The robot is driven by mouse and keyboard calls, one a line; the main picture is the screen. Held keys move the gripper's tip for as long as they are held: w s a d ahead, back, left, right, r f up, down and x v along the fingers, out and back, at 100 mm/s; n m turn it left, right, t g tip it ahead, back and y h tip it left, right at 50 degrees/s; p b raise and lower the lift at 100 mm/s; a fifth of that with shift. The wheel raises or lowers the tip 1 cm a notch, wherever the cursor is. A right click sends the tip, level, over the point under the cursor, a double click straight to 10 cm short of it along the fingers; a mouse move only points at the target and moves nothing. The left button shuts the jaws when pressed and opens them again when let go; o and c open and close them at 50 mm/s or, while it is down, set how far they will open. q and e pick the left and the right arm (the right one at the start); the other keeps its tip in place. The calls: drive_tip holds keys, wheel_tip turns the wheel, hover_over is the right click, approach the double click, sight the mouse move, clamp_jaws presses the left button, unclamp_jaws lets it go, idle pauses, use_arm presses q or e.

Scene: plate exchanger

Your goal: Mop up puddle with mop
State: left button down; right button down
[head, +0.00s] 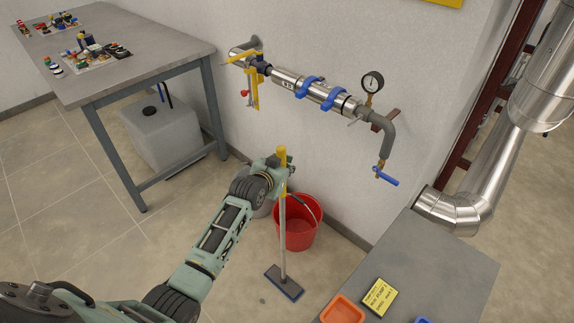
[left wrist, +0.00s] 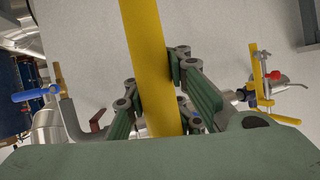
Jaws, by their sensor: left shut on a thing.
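The mop (head: 283,235) stands nearly upright, with a yellow top grip, a grey pole and a flat dark blue head (head: 285,282) at floor level. My left gripper (head: 282,172) is shut on the yellow grip near its top. In the left wrist view my left gripper's fingers (left wrist: 158,98) close on both sides of the yellow grip (left wrist: 145,45). I cannot make out a clear puddle; there are only faint darker marks on the floor near the mop head. My right gripper is not in view.
A red bucket (head: 297,232) stands right behind the mop pole. A grey table (head: 440,262) with an orange tray (head: 342,310) and a yellow sign (head: 379,297) is at the lower right. Pipework with a gauge (head: 371,83) runs along the wall. A workbench (head: 150,62) stands at the left.

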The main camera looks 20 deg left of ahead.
use_arm(q)
drive_tip(key=shift+s+a+p, duration=1.35)
drive_tip(key=shift+s+a, duration=0.85)
drive_tip(key=shift+s, duration=3.05)
drive_tip(key=shift+s+a+p, duration=1.35)
drive_tip(key=shift+s+a, duration=0.8)
drive_tip(key=shift+s, duration=3.15)
drive_tip(key=shift+s+a+p, duration=1.35)
drive_tip(key=shift+s+a, duration=0.85)
drive_tip(key=shift+s, duration=3.05)
drive_tip(key=shift+r+p, duration=2.6)
drive_tip(key=shift+p, duration=0.2)
